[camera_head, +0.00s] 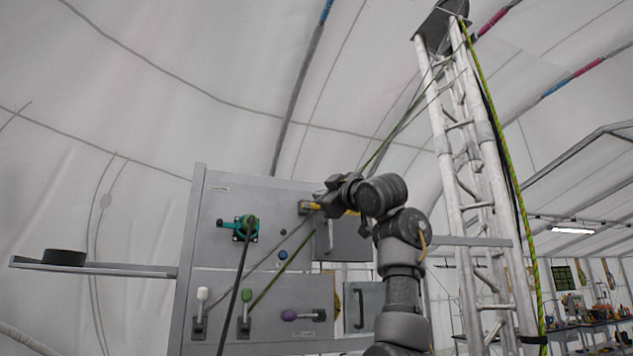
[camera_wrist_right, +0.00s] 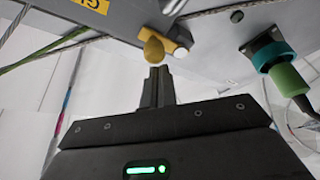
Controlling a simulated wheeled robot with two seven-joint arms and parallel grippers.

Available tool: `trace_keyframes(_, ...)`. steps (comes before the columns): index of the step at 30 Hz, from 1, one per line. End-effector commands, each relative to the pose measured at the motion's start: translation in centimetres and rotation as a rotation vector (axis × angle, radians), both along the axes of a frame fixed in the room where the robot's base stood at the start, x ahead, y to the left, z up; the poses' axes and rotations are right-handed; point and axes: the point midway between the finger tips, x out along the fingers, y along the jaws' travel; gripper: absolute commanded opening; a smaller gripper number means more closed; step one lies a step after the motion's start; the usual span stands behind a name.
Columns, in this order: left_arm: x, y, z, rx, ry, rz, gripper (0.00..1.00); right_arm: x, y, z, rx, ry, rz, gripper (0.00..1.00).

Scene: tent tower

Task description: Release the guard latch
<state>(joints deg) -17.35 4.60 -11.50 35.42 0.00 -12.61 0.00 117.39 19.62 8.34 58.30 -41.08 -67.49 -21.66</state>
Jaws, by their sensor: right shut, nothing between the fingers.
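The guard latch has a yellow knob (camera_wrist_right: 153,50) on a short yellow-and-grey body, mounted on a grey part with a yellow label (camera_wrist_right: 92,4) whose visible letters read "GU". My right gripper (camera_wrist_right: 158,84) is shut and empty, its fingertips just short of the knob in the wrist view; I cannot tell whether they touch it. In the head view my right gripper (camera_head: 326,196) is at the upper right of the grey panel (camera_head: 225,275), by a yellow part (camera_head: 310,206). The wrist hides much of the latch there. My left gripper is not in view.
A teal fitting with a green plug (camera_head: 248,226) and dark cable is left of the gripper. White (camera_head: 202,294), green (camera_head: 246,296) and purple (camera_head: 290,315) levers sit lower. Ropes cross the panel. A lattice tower (camera_head: 480,170) stands right; a shelf (camera_head: 110,268) extends left.

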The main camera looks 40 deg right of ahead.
Motion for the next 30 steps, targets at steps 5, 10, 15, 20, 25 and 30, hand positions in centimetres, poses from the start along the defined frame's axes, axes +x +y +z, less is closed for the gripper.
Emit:
trace_keyframes(5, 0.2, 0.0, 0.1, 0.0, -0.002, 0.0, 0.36, -0.1, -0.4, -0.5, 0.0, 0.0, 0.0, 0.0)
trace_keyframes(10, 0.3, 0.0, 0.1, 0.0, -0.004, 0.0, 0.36, -0.1, -0.4, -0.5, 0.0, 0.0, 0.0, 0.0)
trace_keyframes(15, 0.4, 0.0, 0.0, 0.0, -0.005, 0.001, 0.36, -0.1, 0.0, -0.5, 0.002, 0.0, 0.002, 0.0)
trace_keyframes(20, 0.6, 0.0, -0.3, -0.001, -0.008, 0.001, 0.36, -0.2, -0.5, -0.7, 0.022, -0.008, -0.003, 0.0)
trace_keyframes(25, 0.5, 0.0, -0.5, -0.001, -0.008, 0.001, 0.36, -0.5, -1.0, -0.7, 0.054, -0.02, -0.008, 0.0)
trace_keyframes(30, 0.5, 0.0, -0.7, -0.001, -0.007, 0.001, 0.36, -0.6, -1.1, -0.8, 0.078, -0.028, -0.011, 0.0)
